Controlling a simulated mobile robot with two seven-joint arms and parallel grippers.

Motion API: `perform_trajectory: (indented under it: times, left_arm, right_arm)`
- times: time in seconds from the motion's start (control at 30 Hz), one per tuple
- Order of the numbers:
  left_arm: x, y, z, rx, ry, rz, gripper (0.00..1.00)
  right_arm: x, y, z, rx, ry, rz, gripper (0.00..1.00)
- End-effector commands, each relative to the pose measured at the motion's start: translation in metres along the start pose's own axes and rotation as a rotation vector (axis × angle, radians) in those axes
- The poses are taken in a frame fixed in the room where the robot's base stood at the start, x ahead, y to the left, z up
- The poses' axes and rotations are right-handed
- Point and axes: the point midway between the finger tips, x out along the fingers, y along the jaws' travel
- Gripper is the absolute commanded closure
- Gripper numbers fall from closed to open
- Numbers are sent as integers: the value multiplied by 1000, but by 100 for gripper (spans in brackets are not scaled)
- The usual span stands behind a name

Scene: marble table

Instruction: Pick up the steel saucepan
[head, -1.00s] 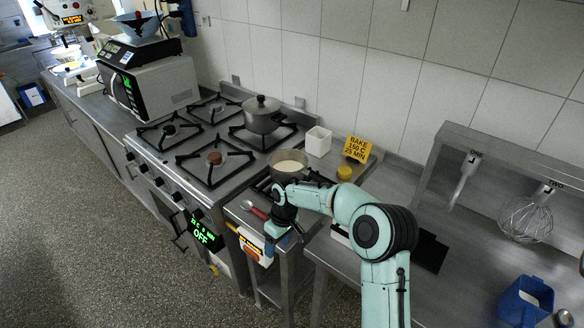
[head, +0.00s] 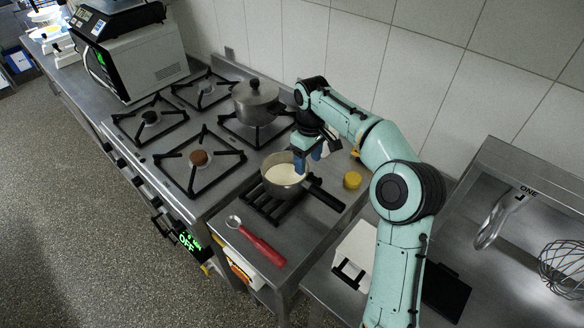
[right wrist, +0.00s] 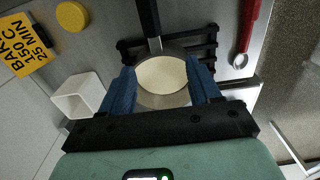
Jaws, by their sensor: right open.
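An open steel saucepan (head: 272,184) with creamy white contents stands on a black grate, its black handle pointing to the lower right. In the right wrist view the saucepan (right wrist: 166,101) lies beyond the fingers, its handle pointing up and away. My right gripper (head: 310,160) is above the saucepan's far right side, pointing down. In the right wrist view its blue fingers (right wrist: 162,78) are open, one on each side of the pan's picture; I cannot tell whether they touch it. A lidded steel pot (head: 256,98) stands on the back burner. My left gripper is not in view.
A red-handled spoon (head: 256,238) lies in front of the pan. A yellow lid (head: 352,180) sits to its right. The white square container (right wrist: 78,97) and yellow sign (right wrist: 22,42) are close by. The stove's front burners hold no pots.

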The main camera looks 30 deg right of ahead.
Motion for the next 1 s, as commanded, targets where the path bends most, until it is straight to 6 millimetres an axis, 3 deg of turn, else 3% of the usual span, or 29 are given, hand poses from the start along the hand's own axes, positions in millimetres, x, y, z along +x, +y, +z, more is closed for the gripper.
perform_trajectory:
  times: [0.17, 0.5, 0.77, 1.0]
  left_arm:
    - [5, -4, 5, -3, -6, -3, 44]
    - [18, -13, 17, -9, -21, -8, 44]
    - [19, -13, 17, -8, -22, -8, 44]
    - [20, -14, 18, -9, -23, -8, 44]
  right_arm:
    - [9, 1, 4, 1, -6, 2, 38]
    - [70, 2, 4, 1, -6, 2, 38]
    - [84, 3, 2, 1, -4, 3, 38]
    - [118, 8, 3, 2, -4, 0, 38]
